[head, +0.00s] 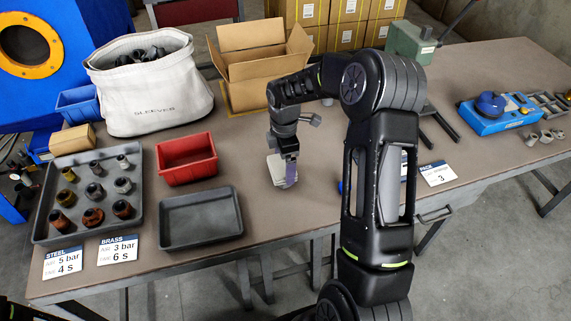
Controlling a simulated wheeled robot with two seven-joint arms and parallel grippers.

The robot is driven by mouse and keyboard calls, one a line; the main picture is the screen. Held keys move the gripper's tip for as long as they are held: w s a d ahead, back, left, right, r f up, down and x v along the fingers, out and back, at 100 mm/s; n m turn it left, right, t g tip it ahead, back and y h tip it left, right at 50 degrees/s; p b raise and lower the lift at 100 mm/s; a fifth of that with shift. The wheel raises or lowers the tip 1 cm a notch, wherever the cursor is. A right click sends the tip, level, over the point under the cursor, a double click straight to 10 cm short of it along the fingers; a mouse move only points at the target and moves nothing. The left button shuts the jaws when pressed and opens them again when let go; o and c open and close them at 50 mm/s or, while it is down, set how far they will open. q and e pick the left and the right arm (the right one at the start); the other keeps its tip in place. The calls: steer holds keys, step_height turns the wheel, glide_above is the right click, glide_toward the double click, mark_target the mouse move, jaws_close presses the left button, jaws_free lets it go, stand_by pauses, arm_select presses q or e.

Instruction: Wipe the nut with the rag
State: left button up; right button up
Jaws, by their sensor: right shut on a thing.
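My right gripper (286,168) points down over the middle of the table and is shut on a pale folded rag (276,172), held at or just above the table top; I cannot tell whether it touches. A grey tray (52,190) at the left holds several nuts and fittings, some dark, some rusty or brass-coloured. A brass-coloured nut (67,198) sits in its left column. I cannot tell which piece is the task's nut. The rag is well to the right of the tray. My left gripper is not in view.
An empty dark tray (200,243) and a red bin (187,172) lie between the grey tray and the rag. A white sleeves bag (150,100), an open cardboard box (258,68) and a blue bin (78,106) stand behind. Label cards (118,249) lie at the front edge.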

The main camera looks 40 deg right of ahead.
steer(key=shift+r, duration=0.15)
step_height(320, 180, up, 6)
steer(key=p, duration=0.4)
stand_by(0.7)
